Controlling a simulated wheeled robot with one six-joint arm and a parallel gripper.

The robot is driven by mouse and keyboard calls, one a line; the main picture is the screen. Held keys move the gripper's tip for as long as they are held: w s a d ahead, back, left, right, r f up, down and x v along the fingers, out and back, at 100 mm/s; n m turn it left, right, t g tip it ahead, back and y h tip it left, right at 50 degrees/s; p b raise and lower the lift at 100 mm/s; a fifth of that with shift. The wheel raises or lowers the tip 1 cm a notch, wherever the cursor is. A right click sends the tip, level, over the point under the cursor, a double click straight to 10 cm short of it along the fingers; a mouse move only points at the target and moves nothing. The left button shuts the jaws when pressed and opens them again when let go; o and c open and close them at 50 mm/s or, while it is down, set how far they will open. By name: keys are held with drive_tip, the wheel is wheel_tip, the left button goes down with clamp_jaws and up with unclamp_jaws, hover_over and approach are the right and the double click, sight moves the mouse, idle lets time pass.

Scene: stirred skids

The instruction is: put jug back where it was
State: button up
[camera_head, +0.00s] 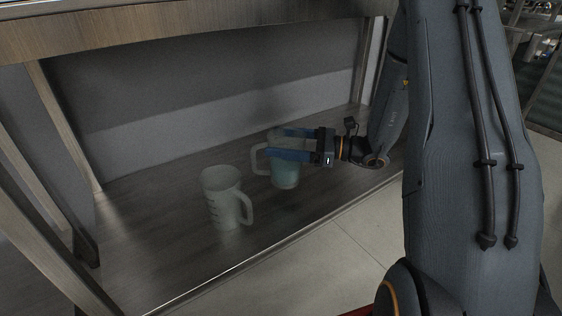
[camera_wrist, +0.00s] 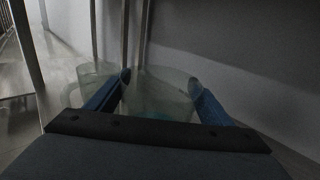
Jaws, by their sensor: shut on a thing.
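Two translucent jugs are on the lower shelf in the head view. One jug (camera_head: 285,176), with bluish contents and its handle to the left, is between the fingers of my gripper (camera_head: 290,145). In the wrist view this jug (camera_wrist: 158,95) is between the two blue fingers of my gripper (camera_wrist: 160,82), which are shut on it. It looks upright and at shelf level; I cannot tell whether its base touches the shelf. The other jug (camera_head: 221,196) is whitish with dark markings and a handle on the right. It stands to the left and nearer, and shows in the wrist view (camera_wrist: 95,73).
The wooden lower shelf (camera_head: 160,245) has bare room around the jugs. A grey back panel (camera_head: 220,80) is behind, and a wooden upper board (camera_head: 170,28) overhangs. Table legs (camera_head: 62,125) stand at the left. The shelf's front edge borders the tiled floor (camera_head: 330,265).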

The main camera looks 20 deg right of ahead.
drive_tip(key=shift+f+b, duration=1.15)
drive_tip(key=shift+f, duration=1.3)
drive_tip(key=o, duration=2)
drive_tip(key=shift+s+d, duration=0.15)
drive_tip(key=shift+d, duration=0.15)
drive_tip(key=p+v, duration=0.5)
drive_tip(key=v, duration=0.6)
drive_tip(key=shift+s+d, duration=0.1)
drive_tip(key=shift+d, duration=0.05)
drive_tip(key=shift+s, duration=0.1)
